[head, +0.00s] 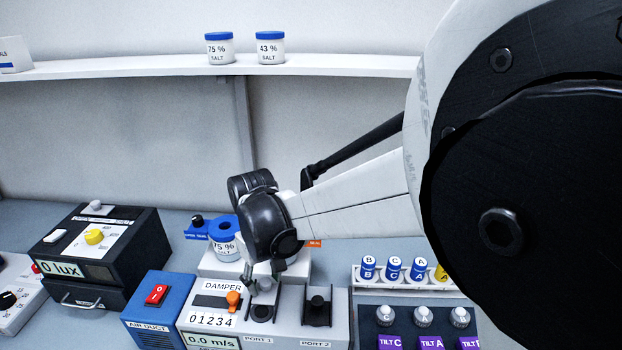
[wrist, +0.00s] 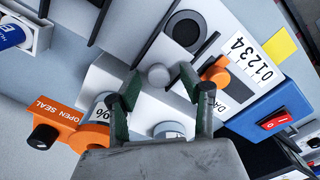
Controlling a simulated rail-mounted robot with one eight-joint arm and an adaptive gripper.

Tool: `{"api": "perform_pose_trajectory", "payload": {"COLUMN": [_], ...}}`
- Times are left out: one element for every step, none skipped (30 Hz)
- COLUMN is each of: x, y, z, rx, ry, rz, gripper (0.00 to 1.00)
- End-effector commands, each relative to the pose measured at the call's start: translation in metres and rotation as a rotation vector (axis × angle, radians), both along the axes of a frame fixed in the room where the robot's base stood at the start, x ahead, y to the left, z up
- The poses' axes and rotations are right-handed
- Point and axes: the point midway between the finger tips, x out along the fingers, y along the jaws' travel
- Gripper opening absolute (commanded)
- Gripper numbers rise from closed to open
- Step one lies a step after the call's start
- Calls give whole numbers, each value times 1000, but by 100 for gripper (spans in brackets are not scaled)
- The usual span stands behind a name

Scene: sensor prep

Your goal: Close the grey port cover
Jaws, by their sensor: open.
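The grey port cover's round grey knob (wrist: 158,76) shows between and just beyond my fingertips in the wrist view. The cover sits behind the round dark opening of port 1 (wrist: 185,28), which is uncovered. In the head view this opening (head: 261,312) is on the front of the damper box (head: 338,333). My gripper (wrist: 154,92) is open, with one finger on each side of the knob; I cannot tell whether either touches it. In the head view my gripper (head: 264,281) is over the back of the box, and partly hides the cover.
Port 2 (head: 317,308) has a black knobbed part. An orange damper slider (head: 233,298) stands close left of my gripper. The blue air duct box (head: 158,305) is farther left. A salt jar (head: 224,246) and an orange Open Seal part (wrist: 62,126) are behind the damper box.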

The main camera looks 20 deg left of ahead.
Motion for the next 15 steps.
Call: {"api": "perform_pose_trajectory", "payload": {"x": [0,0,0,0,0,0,0,1,1,1,1,1,1,1,1], "y": [0,0,-1,-1,-1,-1,-1,-1,-1,-1,-1,-1,-1,-1,-1], "z": [-3,-4,-4,-4,-4,-4,-4,-4,-4,-4,-4,-4,-4,-4,-4], "rx": [0,0,0,0,0,0,0,0,0,0,0,0,0,0,0], "ry": [0,0,0,0,0,0,0,0,0,0,0,0,0,0,0], "rz": [0,-1,-1,-1,-1,-2,-2,-2,-2,-2,-2,-2,-2,-2,-2], "gripper": [41,41,41,41,41,41,41,41,41,41,40,34,30,26,21]}}
